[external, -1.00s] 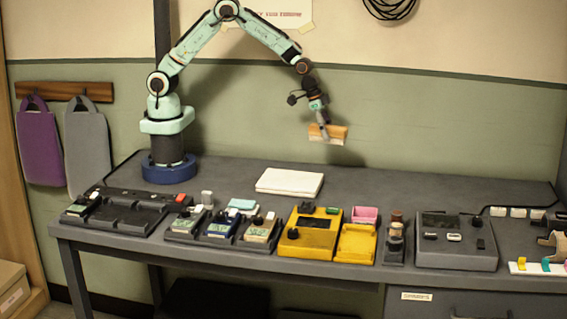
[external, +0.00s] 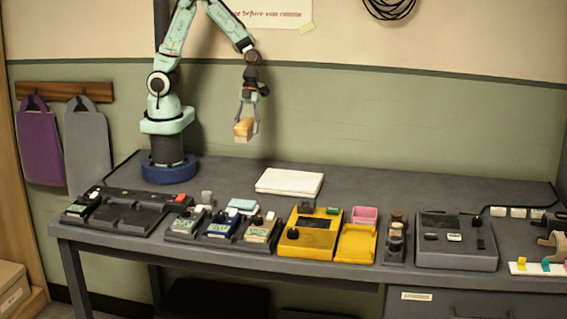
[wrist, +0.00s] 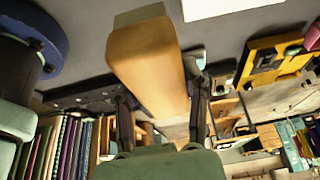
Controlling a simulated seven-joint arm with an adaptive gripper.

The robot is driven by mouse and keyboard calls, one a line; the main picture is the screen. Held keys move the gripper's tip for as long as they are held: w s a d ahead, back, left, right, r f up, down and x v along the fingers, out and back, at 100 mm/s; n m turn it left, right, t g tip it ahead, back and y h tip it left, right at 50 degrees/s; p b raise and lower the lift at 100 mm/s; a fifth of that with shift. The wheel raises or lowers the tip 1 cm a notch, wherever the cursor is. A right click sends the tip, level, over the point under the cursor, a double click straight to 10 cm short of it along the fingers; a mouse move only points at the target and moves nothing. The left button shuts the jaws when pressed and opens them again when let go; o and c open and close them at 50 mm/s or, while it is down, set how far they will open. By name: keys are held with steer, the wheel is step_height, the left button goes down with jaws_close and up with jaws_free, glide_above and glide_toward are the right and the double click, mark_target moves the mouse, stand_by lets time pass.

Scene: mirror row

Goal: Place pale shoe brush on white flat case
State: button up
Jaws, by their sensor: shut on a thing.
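The pale shoe brush (external: 243,129) is an orange-tan block with a paler bristle side. My gripper (external: 248,122) is shut on it and holds it in the air above the table, left of the white flat case. In the wrist view the brush (wrist: 150,65) fills the upper middle between the two fingers of my gripper (wrist: 158,103). The white flat case (external: 290,182) lies flat on the back middle of the table, with nothing on it. Part of the case (wrist: 225,6) also shows at the top edge of the wrist view.
A row of gadgets lines the table front: a black tray (external: 130,213), small meters, a yellow device (external: 311,236), a pink block (external: 364,214) and a grey box (external: 455,242). The grey table (external: 400,190) is bare behind the row, right of the case.

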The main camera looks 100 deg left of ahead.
steer(key=shift+s+d+r, duration=0.25)
steer(key=shift+s+r, duration=0.35)
steer(key=shift+s, duration=0.15)
steer(key=w+f, duration=0.3)
steer(key=w, duration=0.6)
glide_above(290, 180)
steer(key=s+a, duration=0.1)
steer(key=f, duration=0.5)
steer(key=shift+s, duration=0.2)
steer(key=shift+w+f, duration=0.65)
steer(key=shift+f, duration=1.5)
steer(key=shift+f, duration=0.1)
steer(key=o, duration=1.2)
